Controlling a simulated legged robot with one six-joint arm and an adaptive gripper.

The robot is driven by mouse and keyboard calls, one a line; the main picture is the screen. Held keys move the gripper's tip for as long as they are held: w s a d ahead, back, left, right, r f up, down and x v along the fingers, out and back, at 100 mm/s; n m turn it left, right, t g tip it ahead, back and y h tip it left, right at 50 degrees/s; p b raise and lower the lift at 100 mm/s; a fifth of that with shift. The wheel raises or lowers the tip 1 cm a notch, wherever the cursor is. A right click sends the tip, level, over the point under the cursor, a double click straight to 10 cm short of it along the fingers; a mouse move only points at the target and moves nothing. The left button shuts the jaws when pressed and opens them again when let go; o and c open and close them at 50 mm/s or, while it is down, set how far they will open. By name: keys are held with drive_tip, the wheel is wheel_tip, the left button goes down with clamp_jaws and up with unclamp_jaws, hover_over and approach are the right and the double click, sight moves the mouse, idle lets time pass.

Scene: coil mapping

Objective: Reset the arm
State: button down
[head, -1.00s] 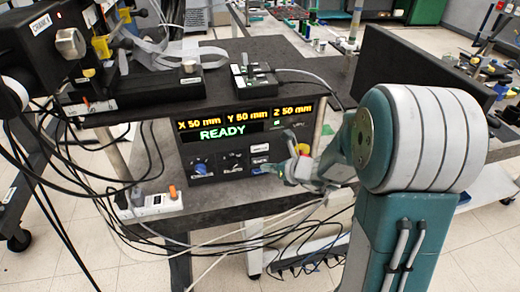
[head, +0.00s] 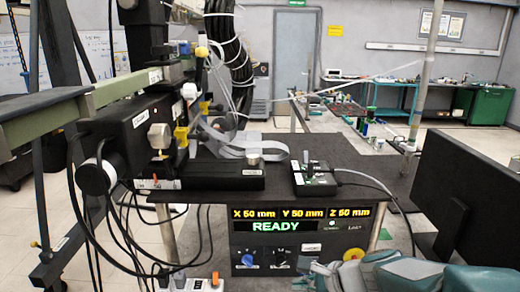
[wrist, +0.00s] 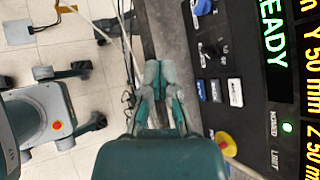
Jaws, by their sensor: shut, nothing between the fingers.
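My gripper (wrist: 159,72) is shut and empty in the wrist view, its fingertips together beside the control panel (wrist: 250,115). I cannot tell whether it touches anything. In the head view my teal and grey arm fills the lower right, in front of the control panel (head: 240,222). The panel's display (head: 300,213) reads X 50 mm, Y 50 mm, Z 50 mm and READY. Blue and white buttons (wrist: 235,92) and a yellow and red stop button (wrist: 225,141) show near the fingers. The arm hides the panel's lower right in the head view.
A small black control box (head: 316,181) lies on the dark table (head: 345,155) above the panel. A black monitor (head: 478,180) stands at the right. Black cables (head: 130,235) hang at the left. A white power strip (head: 195,285) is at the bottom. Floor shows left in the wrist view.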

drive_tip(key=s+d+r+n+h, duration=0.3)
drive_tip(key=s+n+h, duration=0.1)
drive_tip(key=s+n, duration=0.3)
drive_tip(key=s+d+r+n+h, duration=0.3)
drive_tip(key=s+n, duration=0.5)
drive_tip(key=n, duration=0.3)
drive_tip(key=shift+s+d+r+h, duration=0.15)
drive_tip(key=shift+s+r+h, duration=0.05)
drive_tip(key=shift+h, duration=0.4)
idle(0.4)
